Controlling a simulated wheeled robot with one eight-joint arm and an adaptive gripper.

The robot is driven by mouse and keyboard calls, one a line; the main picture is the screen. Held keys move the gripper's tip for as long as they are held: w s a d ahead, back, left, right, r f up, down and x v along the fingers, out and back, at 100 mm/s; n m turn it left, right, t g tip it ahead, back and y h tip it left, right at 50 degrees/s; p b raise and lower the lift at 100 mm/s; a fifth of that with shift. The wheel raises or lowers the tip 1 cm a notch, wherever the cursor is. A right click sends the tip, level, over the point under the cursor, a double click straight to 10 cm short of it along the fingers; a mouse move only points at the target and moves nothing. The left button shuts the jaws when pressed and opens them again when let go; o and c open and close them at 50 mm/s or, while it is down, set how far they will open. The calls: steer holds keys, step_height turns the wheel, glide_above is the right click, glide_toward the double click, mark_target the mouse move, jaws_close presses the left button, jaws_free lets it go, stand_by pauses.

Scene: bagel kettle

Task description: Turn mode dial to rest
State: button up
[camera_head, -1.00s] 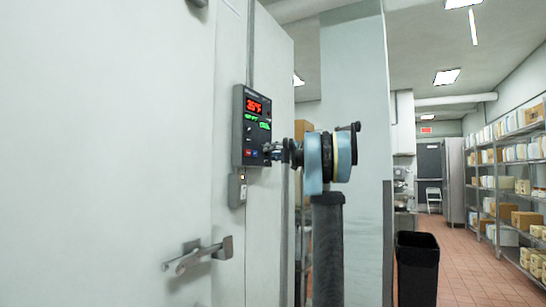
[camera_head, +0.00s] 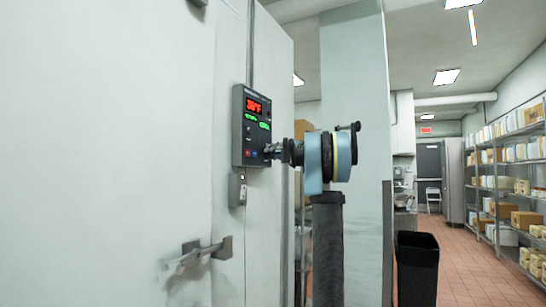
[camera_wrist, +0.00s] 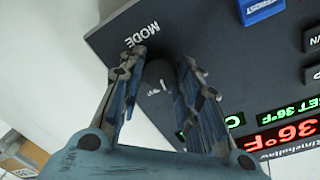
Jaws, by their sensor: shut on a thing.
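A dark control panel (camera_head: 240,140) is mounted on the pale wall, with a lit red and green display (camera_head: 258,107). In the wrist view the panel (camera_wrist: 225,60) appears rotated, with the word MODE above a dark round dial (camera_wrist: 158,75). My gripper (camera_wrist: 162,60) has one finger on each side of this dial and is shut on it. The fingers hide the dial's sides, and the white marks by it are too partial to read. In the head view my gripper (camera_head: 271,151) reaches the panel's lower right from the right, and the dial is hidden.
A metal door handle (camera_head: 198,254) sticks out below. A small grey box (camera_head: 237,188) hangs under the panel. A black bin (camera_head: 417,268) stands at right.

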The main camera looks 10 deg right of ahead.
steer(key=m, duration=0.6)
steer(key=shift+w+d+m, duration=0.1)
steer(key=shift+m, duration=0.2)
steer(key=shift+o, duration=0.2)
steer(key=shift+g, duration=0.3)
steer(key=shift+c, duration=0.2)
steer(key=o, duration=1.1)
steer(key=shift+w, duration=0.1)
steer(key=v, duration=1.2)
steer(key=shift+f, duration=0.1)
